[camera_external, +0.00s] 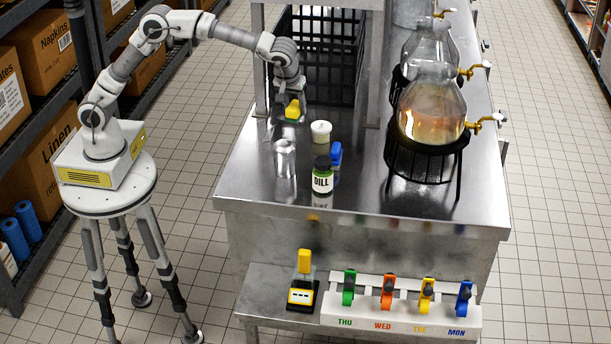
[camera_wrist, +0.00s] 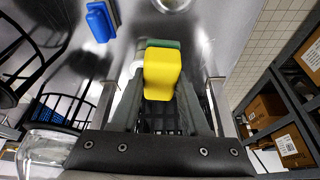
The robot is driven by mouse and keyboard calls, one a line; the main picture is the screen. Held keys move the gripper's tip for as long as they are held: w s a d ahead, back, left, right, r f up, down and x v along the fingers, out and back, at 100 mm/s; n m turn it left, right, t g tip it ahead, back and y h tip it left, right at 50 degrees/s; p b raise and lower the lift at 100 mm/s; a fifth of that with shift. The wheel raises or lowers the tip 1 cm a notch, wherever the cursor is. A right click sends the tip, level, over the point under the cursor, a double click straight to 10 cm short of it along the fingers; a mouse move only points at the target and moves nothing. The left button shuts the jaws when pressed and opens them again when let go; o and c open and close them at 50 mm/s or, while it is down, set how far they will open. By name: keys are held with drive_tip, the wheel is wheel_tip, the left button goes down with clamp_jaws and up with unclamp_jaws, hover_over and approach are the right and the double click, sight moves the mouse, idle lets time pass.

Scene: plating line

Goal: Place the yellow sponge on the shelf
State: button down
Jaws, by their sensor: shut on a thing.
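The yellow sponge (camera_external: 293,109) has a green layer on one face. My gripper (camera_external: 291,98) is shut on it and holds it above the steel counter (camera_external: 243,180), near the counter's left edge. In the wrist view the yellow sponge (camera_wrist: 162,72) sits between the two fingers, its green layer at the far end. A steel shelf (camera_external: 330,3) on posts crosses the back of the counter at the top of the external view. A lower steel ledge (camera_external: 262,287) runs along the counter's front. I cannot tell which of these is the task's shelf.
A metal cup (camera_external: 285,158), a white lidded tub (camera_external: 320,130), a blue item (camera_external: 336,154) and a dill jar (camera_external: 322,178) stand near the sponge. A glass dispenser (camera_external: 432,108) is at right. A dark crate (camera_external: 325,55) stands behind. Bare counter lies front left.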

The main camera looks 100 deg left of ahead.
drive_tip(key=s+d+m+t+h+b, duration=0.25)
drive_tip(key=d+m+b, duration=0.65)
drive_tip(key=d, duration=1.6)
drive_tip(key=s+d+m+t+h+b, duration=0.1)
drive_tip(key=s+d+m+b, duration=0.25)
drive_tip(key=s+d, duration=0.35)
drive_tip(key=s+d+m+h+b, duration=0.1)
drive_tip(key=s+d+m+b, duration=0.3)
drive_tip(key=d, duration=0.6)
wheel_tip(320, 180, down, 30)
drive_tip(key=p, duration=0.2)
drive_tip(key=w+a+f, duration=0.2)
drive_tip(key=w, duration=0.1)
drive_tip(key=w+a+f+b, duration=0.1)
drive_tip(key=w+a+f, duration=0.1)
drive_tip(key=w+a, duration=0.1)
drive_tip(key=w+a+f, duration=0.2)
drive_tip(key=shift+w+a+f+b, duration=0.3)
drive_tip(key=shift+w+f, duration=0.2)
drive_tip(key=shift+f, duration=0.05)
drive_tip(key=shift+f+b, duration=0.65)
drive_tip(key=shift+f, duration=1.25)
